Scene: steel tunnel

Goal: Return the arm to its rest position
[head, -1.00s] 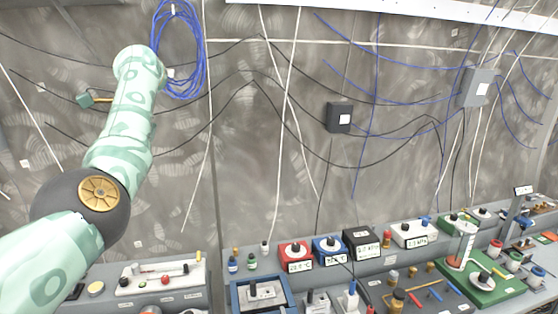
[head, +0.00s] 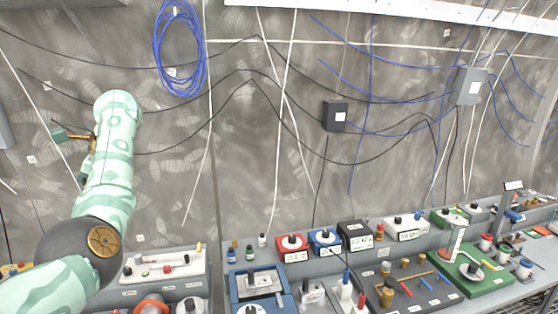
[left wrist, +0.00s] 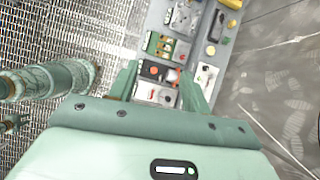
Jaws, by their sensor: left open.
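My left arm (head: 108,160) rises at the left of the head view, in front of the grey wall. A small teal and brass part shows beside it; I cannot make out the fingers there. In the left wrist view my left gripper (left wrist: 158,72) is open, its two green fingers apart. Nothing is held between them; the bench (left wrist: 150,55) with its devices shows beyond, some way off. My right gripper is in neither current view.
Below and right of the arm is a long bench with a white panel (head: 165,265), a blue frame (head: 235,285), a red box (head: 291,248) and a green board (head: 475,275). A blue cable coil (head: 180,50) hangs on the wall. Metal grating (left wrist: 60,40) lies beside the bench.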

